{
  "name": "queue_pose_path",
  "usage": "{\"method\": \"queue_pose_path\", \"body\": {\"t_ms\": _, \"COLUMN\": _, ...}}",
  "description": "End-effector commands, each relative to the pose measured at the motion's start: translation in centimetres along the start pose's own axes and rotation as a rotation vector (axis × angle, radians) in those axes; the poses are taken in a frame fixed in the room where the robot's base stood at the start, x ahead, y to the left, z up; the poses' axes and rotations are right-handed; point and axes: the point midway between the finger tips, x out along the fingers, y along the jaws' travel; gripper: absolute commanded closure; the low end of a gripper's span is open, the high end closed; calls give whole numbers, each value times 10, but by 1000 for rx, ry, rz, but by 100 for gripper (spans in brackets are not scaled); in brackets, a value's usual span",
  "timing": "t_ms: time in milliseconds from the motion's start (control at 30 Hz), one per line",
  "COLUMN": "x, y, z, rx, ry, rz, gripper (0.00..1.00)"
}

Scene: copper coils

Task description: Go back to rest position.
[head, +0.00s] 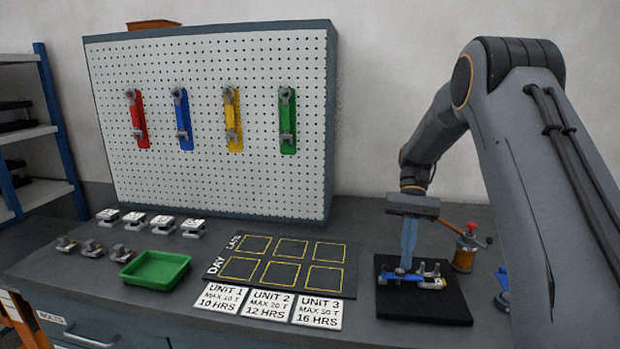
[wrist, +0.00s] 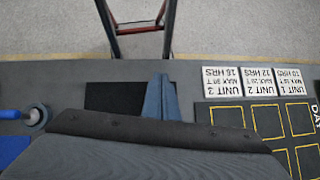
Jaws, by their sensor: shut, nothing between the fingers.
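My gripper (head: 404,266) points down over the black mat (head: 440,308) at the right of the bench. Its blue fingers are together, with nothing held between them. A blue-and-grey tool (head: 425,276) lies at the mat, right by the fingertips; I cannot tell whether they touch it. In the wrist view the closed fingers (wrist: 160,98) show over the dark mat (wrist: 110,97), and the tool is hidden there.
A copper-coloured part with a red-knobbed handle (head: 465,248) stands right of the mat. Left are unit cards (head: 268,305), a yellow-outlined board (head: 285,262), a green tray (head: 155,268) and several small metal blocks. A pegboard (head: 210,180) with coloured wrenches stands behind.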

Motion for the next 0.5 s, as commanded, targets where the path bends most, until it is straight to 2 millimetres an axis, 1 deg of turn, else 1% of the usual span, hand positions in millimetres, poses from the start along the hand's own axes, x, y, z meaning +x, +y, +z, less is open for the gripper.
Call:
{"method": "queue_pose_path", "body": {"t_ms": 300, "x": 12, "y": -9, "z": 11, "rx": -30, "ry": 71, "rz": 17, "gripper": 100}}
{"method": "queue_pose_path", "body": {"t_ms": 500, "x": 25, "y": -8, "z": 21, "rx": -51, "ry": 147, "rz": 24, "gripper": 100}}
